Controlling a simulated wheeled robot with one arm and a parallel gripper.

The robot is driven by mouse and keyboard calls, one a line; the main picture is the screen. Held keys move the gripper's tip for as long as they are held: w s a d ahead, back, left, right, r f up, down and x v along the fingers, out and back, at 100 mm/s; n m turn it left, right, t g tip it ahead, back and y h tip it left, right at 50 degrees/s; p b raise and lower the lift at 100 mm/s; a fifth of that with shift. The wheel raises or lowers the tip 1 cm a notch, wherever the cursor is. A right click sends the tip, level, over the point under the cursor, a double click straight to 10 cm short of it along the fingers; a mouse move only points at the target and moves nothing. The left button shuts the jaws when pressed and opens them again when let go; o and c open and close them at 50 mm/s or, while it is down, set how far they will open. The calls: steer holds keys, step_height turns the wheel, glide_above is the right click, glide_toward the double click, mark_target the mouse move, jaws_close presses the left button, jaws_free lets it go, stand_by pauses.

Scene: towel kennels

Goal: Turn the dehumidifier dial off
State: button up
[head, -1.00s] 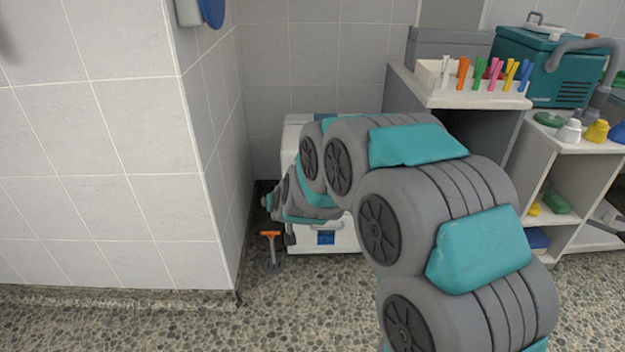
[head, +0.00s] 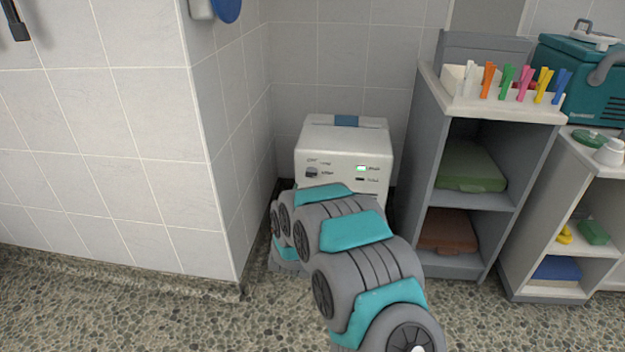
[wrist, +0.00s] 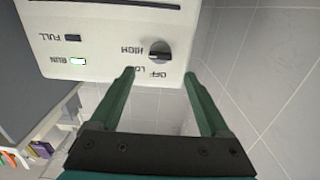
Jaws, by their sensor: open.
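The dehumidifier (head: 345,132) is a white box in the alcove, with a blue patch on top. Its dark dial (head: 312,172) is at the left of its front. In the wrist view the panel appears upside down, with the dial (wrist: 159,50) near labels HIGH, LO and OFF. The dial's grip bar seems to lie toward HIGH. The RUN light (wrist: 78,61) glows green; the FULL window (wrist: 72,38) is dark. My gripper (wrist: 159,75) is open and empty, its fingertips just short of the dial, one to either side. In the head view my arm hides it.
A tiled wall corner (head: 210,150) stands close on the left. A grey shelf unit (head: 425,170) stands to the right of the dehumidifier, with coloured pegs (head: 525,83) on top and folded items inside. Speckled floor (head: 130,310) is clear in front.

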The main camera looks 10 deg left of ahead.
mark_target(311, 176)
steer(key=w, duration=0.6)
steer(key=shift+w+d, duration=0.15)
steer(key=shift+w, duration=0.25)
jaws_close()
stand_by(0.4)
